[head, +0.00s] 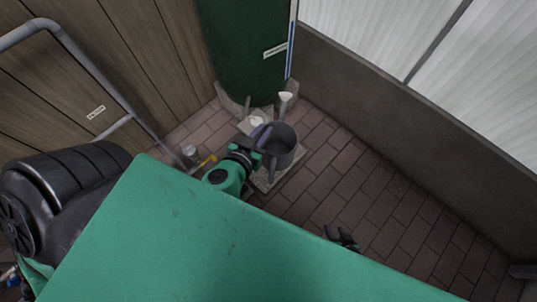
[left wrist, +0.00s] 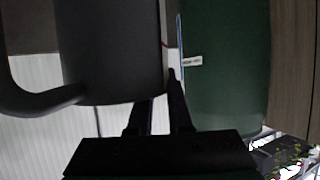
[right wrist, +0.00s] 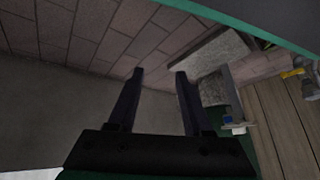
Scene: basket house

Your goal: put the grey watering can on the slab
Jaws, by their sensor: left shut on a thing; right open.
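The grey watering can (head: 283,150) is near the foot of the green tank in the head view. My left gripper (head: 263,137) is shut on it. In the left wrist view the can (left wrist: 110,50) fills the upper left, with its curved tube at the far left. The stone slab (head: 265,185) lies on the paving under the can in the head view, partly hidden by it. I cannot tell whether the can touches the slab. My right gripper (head: 343,239) is open and empty, and its fingers show apart in the right wrist view (right wrist: 160,75).
The green tank (head: 245,50) stands behind the can. A low wall (head: 400,130) runs along the right and a wooden wall (head: 150,60) along the left. A metal rail (head: 90,65), a small jar (head: 190,152) and a yellow item (head: 205,163) are at left. The paving at right is clear.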

